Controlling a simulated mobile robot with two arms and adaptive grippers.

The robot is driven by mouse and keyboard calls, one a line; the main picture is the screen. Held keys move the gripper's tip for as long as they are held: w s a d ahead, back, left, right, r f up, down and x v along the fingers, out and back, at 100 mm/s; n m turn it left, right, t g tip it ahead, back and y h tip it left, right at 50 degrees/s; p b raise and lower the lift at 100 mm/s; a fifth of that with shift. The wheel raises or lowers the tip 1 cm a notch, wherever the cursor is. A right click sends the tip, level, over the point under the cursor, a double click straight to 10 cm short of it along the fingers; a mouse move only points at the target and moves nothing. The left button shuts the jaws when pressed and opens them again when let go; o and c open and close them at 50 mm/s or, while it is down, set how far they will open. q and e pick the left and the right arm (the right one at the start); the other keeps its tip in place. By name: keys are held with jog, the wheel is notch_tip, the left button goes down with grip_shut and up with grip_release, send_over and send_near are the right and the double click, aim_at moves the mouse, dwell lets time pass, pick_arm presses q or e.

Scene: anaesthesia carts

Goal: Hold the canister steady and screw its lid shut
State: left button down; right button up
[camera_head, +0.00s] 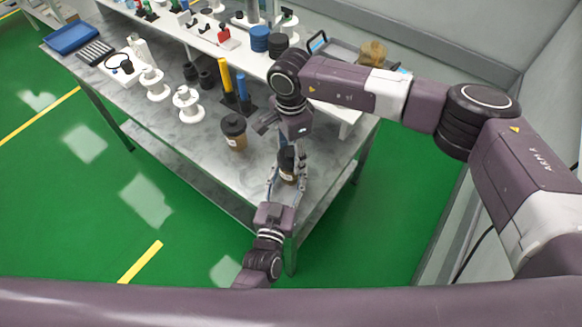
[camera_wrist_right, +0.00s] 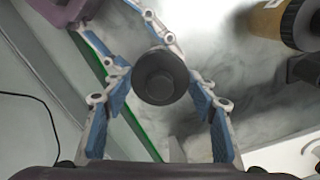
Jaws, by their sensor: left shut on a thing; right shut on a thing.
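The canister (camera_head: 288,178) stands near the front right corner of the steel table, small and partly covered by my grippers. Its black round lid (camera_wrist_right: 160,76) is at the centre of the right wrist view, seen from above. My left gripper (camera_head: 286,184) reaches in from the front and is shut around the canister's body; its blue-padded fingers also show at the top left of the right wrist view. My right gripper (camera_head: 288,152) points down from above, shut on the lid, with a finger on either side. The seam between lid and body is hidden.
A second brown canister with a black lid (camera_head: 234,130) stands just left of my right gripper. Yellow and blue cylinders (camera_head: 227,82), white stands (camera_head: 187,104) and a blue tray (camera_head: 72,39) lie farther back. The table's front left is bare.

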jog(key=m, duration=0.7)
jog(key=shift+m, duration=0.3)
jog(key=m, duration=0.3)
jog(key=shift+m, duration=0.4)
jog(key=m, duration=0.4)
jog(key=shift+m, duration=0.4)
jog(key=o, duration=1.3)
jog(key=shift+r, duration=0.1)
jog(key=shift+r, duration=2.1)
jog(key=shift+c, duration=0.5)
